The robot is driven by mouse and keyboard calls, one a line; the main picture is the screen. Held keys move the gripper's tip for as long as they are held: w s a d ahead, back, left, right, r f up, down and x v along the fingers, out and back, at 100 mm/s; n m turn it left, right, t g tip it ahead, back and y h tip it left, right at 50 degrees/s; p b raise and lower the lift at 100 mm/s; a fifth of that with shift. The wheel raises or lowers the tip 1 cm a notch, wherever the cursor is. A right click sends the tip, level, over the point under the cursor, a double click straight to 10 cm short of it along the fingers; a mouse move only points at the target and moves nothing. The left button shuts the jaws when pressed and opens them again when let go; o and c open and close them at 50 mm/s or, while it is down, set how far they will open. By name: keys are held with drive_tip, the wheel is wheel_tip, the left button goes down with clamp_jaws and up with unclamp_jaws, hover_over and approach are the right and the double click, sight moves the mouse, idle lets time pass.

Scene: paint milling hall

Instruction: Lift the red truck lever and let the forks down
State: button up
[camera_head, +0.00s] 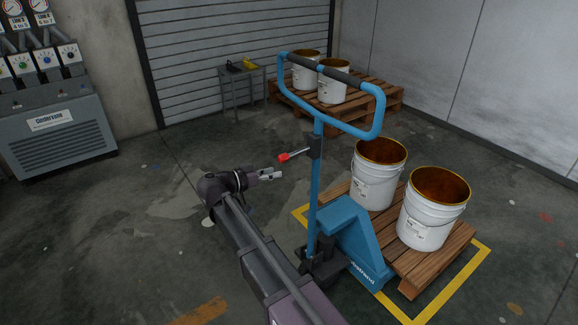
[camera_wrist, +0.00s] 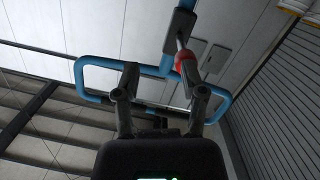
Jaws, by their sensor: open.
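The red truck lever (camera_head: 284,158) sticks out to the left from a dark bracket on the blue handle post of the pallet truck (camera_head: 352,240). My gripper (camera_head: 276,174) is open and empty, just left of and slightly below the lever's red tip, apart from it as far as I can tell. In the wrist view my gripper (camera_wrist: 164,80) has its two fingers spread, and the red lever (camera_wrist: 185,62) shows near the right fingertip, beyond it. The truck's blue loop handle (camera_head: 376,105) rises above. The forks are hidden under the wooden pallet (camera_head: 453,252).
Two white buckets (camera_head: 372,187) stand on the pallet, inside a yellow floor outline (camera_head: 445,301). Behind are another pallet (camera_head: 378,100) with white buckets and a small grey table (camera_head: 243,92). A grey machine (camera_head: 57,130) stands at left. The floor left of the truck is clear.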

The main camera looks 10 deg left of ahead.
sight(289, 156)
drive_tip(key=s+a+t+b, duration=0.1)
drive_tip(key=a+t, duration=0.1)
drive_tip(key=a, duration=0.4)
drive_tip(key=shift+r+m, duration=0.3)
drive_tip(key=shift+r, duration=0.05)
drive_tip(key=x, duration=1.3)
drive_tip(key=shift+w+d+r, duration=0.1)
drive_tip(key=shift+w+d, duration=0.05)
drive_tip(key=shift+d, duration=0.25)
clamp_jaws()
